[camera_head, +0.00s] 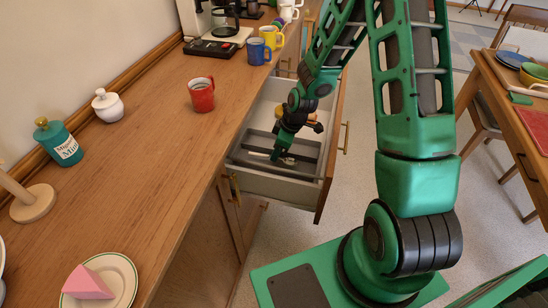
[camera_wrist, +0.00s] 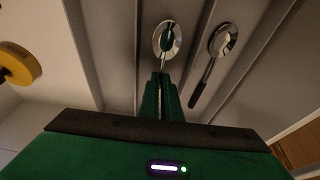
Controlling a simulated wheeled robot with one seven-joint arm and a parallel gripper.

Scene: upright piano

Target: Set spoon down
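A metal spoon (camera_wrist: 168,42) sits in the wrist view with its bowl just beyond my fingertips and its neck running in between them. My gripper (camera_wrist: 161,80) looks shut on its handle, most of which the fingers hide. The spoon is over or in a long compartment of the grey cutlery tray (camera_wrist: 118,40); I cannot tell whether it touches the floor. A second spoon (camera_wrist: 221,42) with a dark handle lies in the compartment to the right. In the head view my gripper (camera_head: 276,156) reaches down into the open drawer (camera_head: 272,184); the spoons are not clear there.
The wooden counter (camera_head: 150,150) runs left of the drawer, with a red mug (camera_head: 201,95) near its edge. Blue (camera_head: 257,52) and yellow (camera_head: 271,37) mugs stand farther back. A yellow round object (camera_wrist: 18,64) shows left in the wrist view. Tray dividers flank the fingers.

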